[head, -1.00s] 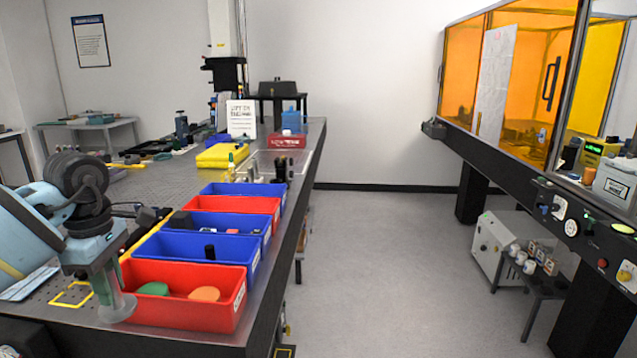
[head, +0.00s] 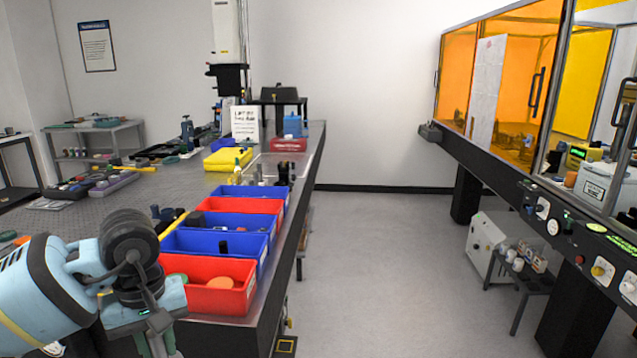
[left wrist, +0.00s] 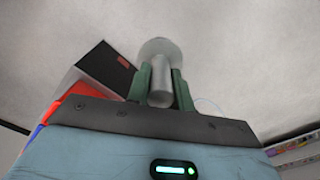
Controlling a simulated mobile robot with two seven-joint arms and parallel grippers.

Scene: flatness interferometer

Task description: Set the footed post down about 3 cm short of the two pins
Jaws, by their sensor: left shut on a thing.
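My left gripper (head: 158,345) is low at the left in the head view, its fingertips near the bottom edge. The left wrist view shows its green fingers (left wrist: 160,88) shut on the footed post (left wrist: 160,78), a grey cylinder with a wider round foot (left wrist: 160,48) beyond the fingertips. Blurred grey floor appears behind the foot, so the post is held clear of any surface there. I cannot make out the two pins in either view. My right gripper is not in view.
A row of red and blue bins (head: 250,300) lines the right edge of the long bench (head: 130,205). Open floor (head: 370,260) separates the bench from the orange-windowed enclosure (head: 540,80).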

